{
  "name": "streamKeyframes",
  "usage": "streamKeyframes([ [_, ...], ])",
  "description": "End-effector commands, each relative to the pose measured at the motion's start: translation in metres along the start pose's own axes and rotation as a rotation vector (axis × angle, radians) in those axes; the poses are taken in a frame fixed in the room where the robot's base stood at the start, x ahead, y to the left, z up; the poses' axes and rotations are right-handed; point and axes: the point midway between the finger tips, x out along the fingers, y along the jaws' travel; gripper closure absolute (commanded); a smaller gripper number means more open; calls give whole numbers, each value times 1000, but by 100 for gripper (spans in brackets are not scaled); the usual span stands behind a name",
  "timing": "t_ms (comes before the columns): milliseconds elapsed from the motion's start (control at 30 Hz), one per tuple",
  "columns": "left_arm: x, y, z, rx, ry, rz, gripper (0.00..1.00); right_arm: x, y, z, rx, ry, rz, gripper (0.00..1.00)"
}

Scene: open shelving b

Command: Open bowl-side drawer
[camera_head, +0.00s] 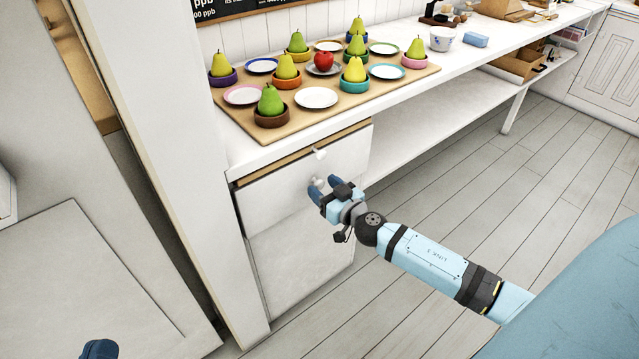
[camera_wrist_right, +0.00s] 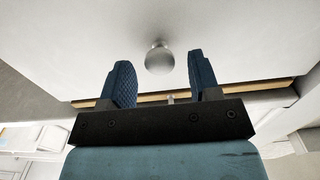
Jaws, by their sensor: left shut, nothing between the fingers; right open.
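A white drawer front (camera_head: 275,198) sits under the counter at the left end, with a wooden strip along its top edge. A pale round knob (camera_head: 318,183) is on the front; it also shows in the right wrist view (camera_wrist_right: 159,59). A second pale knob-like piece (camera_head: 320,153) shows higher, near the strip. My right gripper (camera_head: 325,190) is open at the lower knob. In the right wrist view its fingers (camera_wrist_right: 160,75) lie either side of the knob's line; contact cannot be told. My left gripper (camera_head: 99,349) is shut and empty at the bottom left, mostly out of frame.
On the counter, a wooden board (camera_head: 300,128) holds pears in small bowls, several plates and a red apple (camera_head: 323,61). A white bowl (camera_head: 442,39) stands further right. A white upright panel (camera_head: 175,150) borders the drawer's left. Floor to the right is clear.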

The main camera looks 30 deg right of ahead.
Motion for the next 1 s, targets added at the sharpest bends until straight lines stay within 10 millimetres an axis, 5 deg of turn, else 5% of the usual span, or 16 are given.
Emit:
streamKeyframes([
  [200,0,0,0,-1,2,0,100,19,0,0,-1,0,-1,43],
  [533,0,0,0,-1,1,0,100,21,0,0,0,-1,0,43],
  [767,0,0,0,-1,0,0,100,21,0,0,0,-1,0,96],
  [1000,0,0,2,-2,-2,-1,100,16,0,1,1,-1,0,100],
])
